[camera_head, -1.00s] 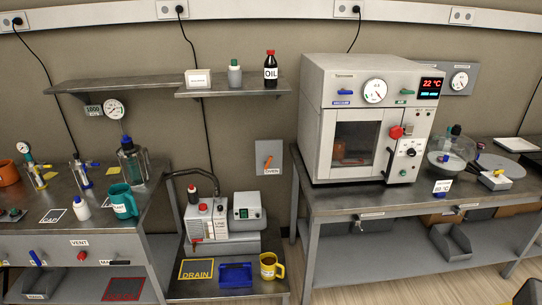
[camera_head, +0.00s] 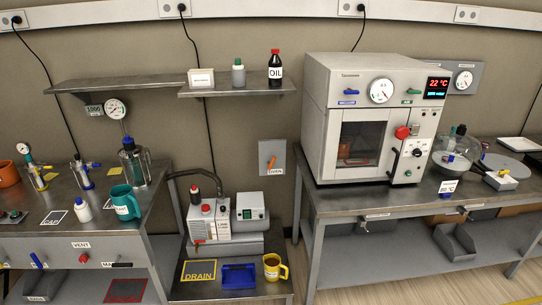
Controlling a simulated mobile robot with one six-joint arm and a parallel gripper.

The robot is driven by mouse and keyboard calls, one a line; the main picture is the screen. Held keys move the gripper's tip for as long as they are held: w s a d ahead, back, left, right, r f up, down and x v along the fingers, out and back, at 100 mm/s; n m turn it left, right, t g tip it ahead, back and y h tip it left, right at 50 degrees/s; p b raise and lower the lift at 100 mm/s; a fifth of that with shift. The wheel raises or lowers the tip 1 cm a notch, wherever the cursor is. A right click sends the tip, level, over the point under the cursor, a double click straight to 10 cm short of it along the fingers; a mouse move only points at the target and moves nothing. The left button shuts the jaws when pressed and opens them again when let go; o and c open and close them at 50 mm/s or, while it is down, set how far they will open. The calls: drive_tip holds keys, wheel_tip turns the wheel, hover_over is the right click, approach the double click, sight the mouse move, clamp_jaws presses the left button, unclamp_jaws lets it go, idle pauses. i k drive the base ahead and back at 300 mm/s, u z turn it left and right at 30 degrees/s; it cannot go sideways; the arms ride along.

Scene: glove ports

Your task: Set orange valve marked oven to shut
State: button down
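The orange valve handle (camera_head: 271,162) is on a grey plate (camera_head: 281,184) on the back wall, between the two benches. A small label reading OVEN (camera_head: 276,171) sits just below the handle. The handle is nearly upright, its top leaning a little to the right. The vacuum oven (camera_head: 364,120) stands on the right bench, right of the valve, with its display reading 22 °C. My gripper is not in view, though a small yellow piece shows at the bottom right edge.
A pump (camera_head: 209,219) and a controller box (camera_head: 252,213) stand low in front of the valve. A blue tray (camera_head: 238,277) and yellow mug (camera_head: 274,267) sit nearer. A shelf (camera_head: 240,93) with an oil bottle (camera_head: 275,68) hangs above. The wall around the valve plate is bare.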

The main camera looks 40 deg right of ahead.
sight(270, 165)
drive_tip(key=u, duration=0.05)
drive_tip(key=i, duration=1)
drive_tip(key=z, duration=0.05)
